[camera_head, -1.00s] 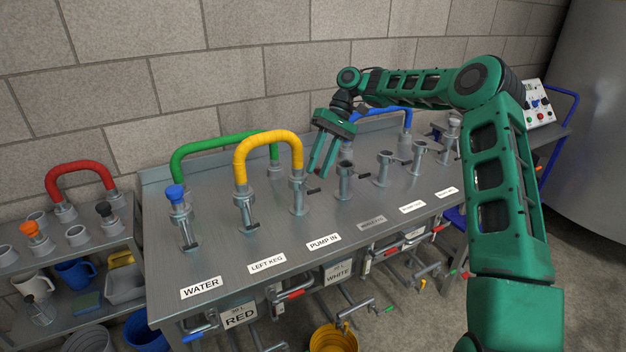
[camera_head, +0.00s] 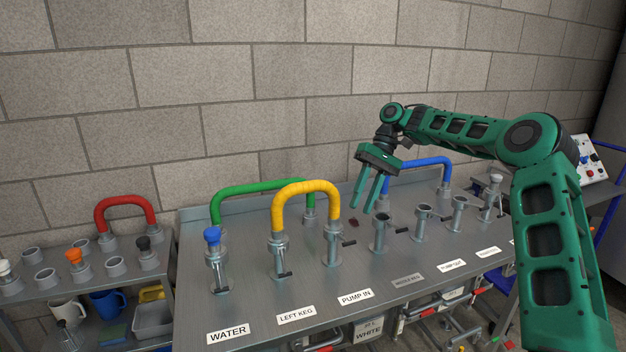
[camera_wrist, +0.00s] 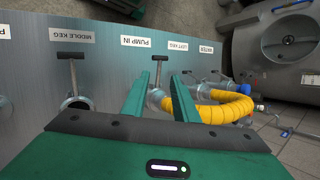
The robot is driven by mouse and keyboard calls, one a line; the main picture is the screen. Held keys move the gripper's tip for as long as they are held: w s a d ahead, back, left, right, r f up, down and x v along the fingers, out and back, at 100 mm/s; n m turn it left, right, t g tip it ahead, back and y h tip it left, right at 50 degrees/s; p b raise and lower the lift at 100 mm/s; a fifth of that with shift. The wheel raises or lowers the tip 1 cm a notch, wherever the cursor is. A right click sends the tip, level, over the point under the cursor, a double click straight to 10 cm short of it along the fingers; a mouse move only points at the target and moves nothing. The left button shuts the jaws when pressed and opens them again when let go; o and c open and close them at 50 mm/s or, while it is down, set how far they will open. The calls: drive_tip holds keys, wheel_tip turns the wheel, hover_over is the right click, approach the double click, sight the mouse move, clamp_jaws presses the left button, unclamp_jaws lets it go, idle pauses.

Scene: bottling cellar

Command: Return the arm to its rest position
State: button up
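My gripper (camera_head: 370,194) hangs above the steel bench (camera_head: 255,299), its two green fingers pointing down. The fingers are apart with nothing between them. In the wrist view my gripper (camera_wrist: 166,78) also shows open and empty. The yellow hose bend (camera_head: 306,187) joins the ports behind the LEFT KEG and PUMP IN labels, just left of my gripper. It also shows in the wrist view (camera_wrist: 215,112), beside the right finger. My green arm reaches in from the right, bent at the elbow.
A green bend (camera_head: 262,186) and a blue bend (camera_head: 428,162) stand along the bench's back. A blue-capped port (camera_head: 213,238) is at WATER. A red bend (camera_head: 125,201) sits on the left shelf. Open ports stand right of my gripper. A block wall is behind.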

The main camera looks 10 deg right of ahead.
drive_tip(key=s+d+f+m+t+h, duration=0.1)
drive_tip(key=s+d, duration=0.4)
drive_tip(key=s, duration=1)
drive_tip(key=s+d+f+m+t+h, duration=0.1)
drive_tip(key=s+d+m, duration=0.3)
drive_tip(key=s, duration=1.1)
drive_tip(key=s+d+f+m+t+h, duration=0.2)
drive_tip(key=s+d, duration=0.6)
drive_tip(key=s, duration=0.7)
drive_tip(key=shift+s+m+t+h, duration=0.15)
drive_tip(key=shift+m+t+h, duration=0.35)
drive_tip(key=shift+m, duration=0.1)
drive_tip(key=shift+w+f, duration=0.2)
drive_tip(key=shift+w, duration=0.45)
drive_tip(key=shift+o, duration=0.5)
